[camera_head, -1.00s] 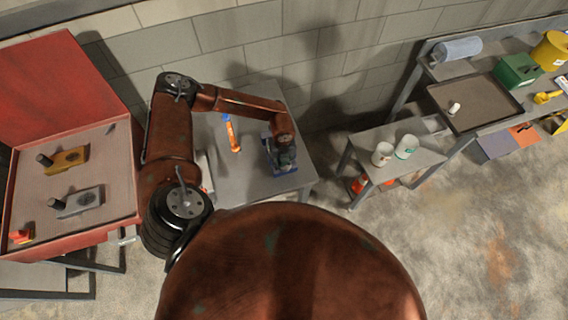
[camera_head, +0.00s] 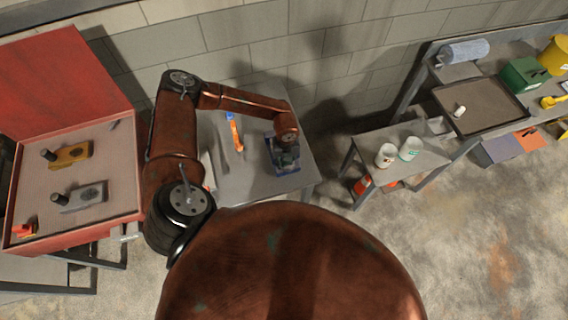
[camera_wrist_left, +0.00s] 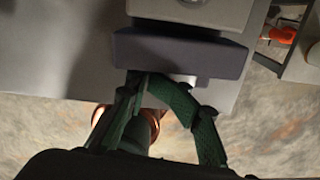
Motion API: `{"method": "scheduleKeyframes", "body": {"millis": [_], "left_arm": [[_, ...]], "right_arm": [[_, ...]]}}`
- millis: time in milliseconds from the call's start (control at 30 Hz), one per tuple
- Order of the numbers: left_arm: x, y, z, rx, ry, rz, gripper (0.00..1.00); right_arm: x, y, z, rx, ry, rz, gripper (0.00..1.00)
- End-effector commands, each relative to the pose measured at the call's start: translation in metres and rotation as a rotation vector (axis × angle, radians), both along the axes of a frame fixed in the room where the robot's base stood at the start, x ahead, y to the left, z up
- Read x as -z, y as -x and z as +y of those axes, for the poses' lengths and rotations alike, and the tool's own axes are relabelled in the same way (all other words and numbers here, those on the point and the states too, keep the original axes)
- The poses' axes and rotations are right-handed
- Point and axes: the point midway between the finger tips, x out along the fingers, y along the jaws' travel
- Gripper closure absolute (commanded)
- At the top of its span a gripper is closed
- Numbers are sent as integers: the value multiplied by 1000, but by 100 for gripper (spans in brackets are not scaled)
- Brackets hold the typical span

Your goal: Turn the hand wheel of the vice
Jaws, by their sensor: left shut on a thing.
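The vice (camera_head: 284,170) is a small blue-grey body near the right front edge of the grey table (camera_head: 245,187). In the left wrist view it is a dark blue-grey block (camera_wrist_left: 175,53) under a lighter grey part, with a short bright metal piece below it. My left gripper (camera_head: 285,155) is at the vice, partly hidden under my wrist. Dark shade blurs where fingers end and wheel begins. My right gripper is not in view.
An orange and blue tool (camera_head: 235,133) lies on the table left of the vice. A red case (camera_head: 75,225) with metal parts stands at the left. Two cups (camera_head: 386,154) stand on a low bench to the right. A block wall is behind.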

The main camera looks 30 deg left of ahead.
Motion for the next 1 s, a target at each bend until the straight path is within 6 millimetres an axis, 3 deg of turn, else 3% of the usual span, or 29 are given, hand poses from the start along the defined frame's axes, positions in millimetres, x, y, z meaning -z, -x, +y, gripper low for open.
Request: {"method": "scheduleKeyframes", "body": {"millis": [33, 667, 700, 1000], "left_arm": [[-6, -9, -17, 10, 34, -22, 100], [-6, -8, -18, 10, 35, -22, 100], [-6, -8, -18, 10, 35, -22, 76], [-6, -8, -14, 4, 32, -23, 56]], "right_arm": [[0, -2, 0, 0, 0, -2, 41], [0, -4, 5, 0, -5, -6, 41], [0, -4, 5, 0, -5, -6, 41], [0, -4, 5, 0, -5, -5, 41]]}}
